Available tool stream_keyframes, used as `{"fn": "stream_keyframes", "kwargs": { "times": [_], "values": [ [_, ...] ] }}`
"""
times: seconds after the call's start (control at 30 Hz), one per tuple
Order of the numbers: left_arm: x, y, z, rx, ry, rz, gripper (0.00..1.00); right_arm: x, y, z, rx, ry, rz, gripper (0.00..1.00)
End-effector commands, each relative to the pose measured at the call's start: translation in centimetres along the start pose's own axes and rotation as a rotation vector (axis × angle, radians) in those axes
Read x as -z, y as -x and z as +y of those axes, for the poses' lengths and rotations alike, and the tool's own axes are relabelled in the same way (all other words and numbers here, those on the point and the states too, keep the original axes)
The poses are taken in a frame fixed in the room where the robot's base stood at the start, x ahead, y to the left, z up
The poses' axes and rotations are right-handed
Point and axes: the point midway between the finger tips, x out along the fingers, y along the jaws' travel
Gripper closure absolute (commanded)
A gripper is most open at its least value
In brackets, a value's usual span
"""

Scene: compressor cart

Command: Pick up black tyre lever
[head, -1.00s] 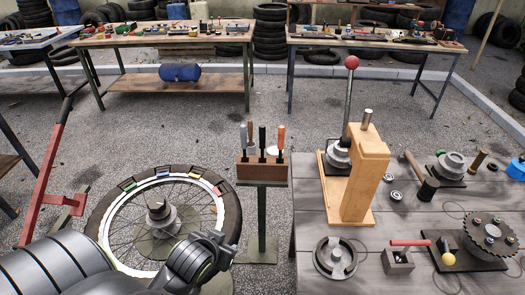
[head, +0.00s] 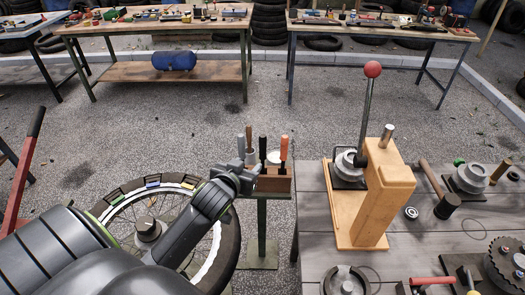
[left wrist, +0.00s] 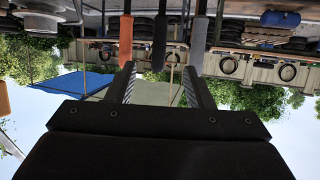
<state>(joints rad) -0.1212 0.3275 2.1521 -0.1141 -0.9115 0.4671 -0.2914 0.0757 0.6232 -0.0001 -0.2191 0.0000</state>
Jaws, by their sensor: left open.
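The black tyre lever (head: 262,148) stands upright in a wooden rack (head: 272,184) on a green post, between an orange-handled lever (head: 284,149) and a grey one (head: 241,147). My left gripper (head: 250,168) is at the rack's left front and partly hides the grey lever's lower part. In the left wrist view, which is upside down, my left gripper (left wrist: 158,72) is open and empty. The black lever (left wrist: 160,42) shows between its two fingers, with the orange lever (left wrist: 126,40) and grey lever (left wrist: 199,36) to either side. My right gripper is out of view.
A spoked wheel (head: 228,243) lies left of the rack, under my left arm. To the right, a grey table (head: 312,210) holds a wooden press stand (head: 385,195) with a red-knobbed lever (head: 372,70), a hammer and metal parts. Open gravel lies behind the rack.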

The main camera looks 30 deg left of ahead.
Motion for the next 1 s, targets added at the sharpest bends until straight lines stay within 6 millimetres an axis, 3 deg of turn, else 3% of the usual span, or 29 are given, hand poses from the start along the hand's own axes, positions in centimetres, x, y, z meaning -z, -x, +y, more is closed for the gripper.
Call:
{"fn": "stream_keyframes", "kwargs": {
  "times": [0.2, 0.5, 0.87, 1.0],
  "values": [
    [0.1, -3.8, 0.0, 0.0, 0.0, 0.0, 0.53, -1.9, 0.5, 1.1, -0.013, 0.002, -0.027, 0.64],
    [0.1, -8.1, 0.0, 0.0, 0.0, 0.0, 0.53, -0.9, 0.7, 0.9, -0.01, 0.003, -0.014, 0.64],
    [0.1, -10.2, 0.0, 0.0, 0.0, -0.001, 0.53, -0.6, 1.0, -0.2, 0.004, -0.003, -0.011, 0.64],
    [0.2, -11.8, 0.0, 0.0, 0.0, -0.001, 0.53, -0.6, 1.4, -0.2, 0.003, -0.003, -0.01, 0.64]
  ]
}}
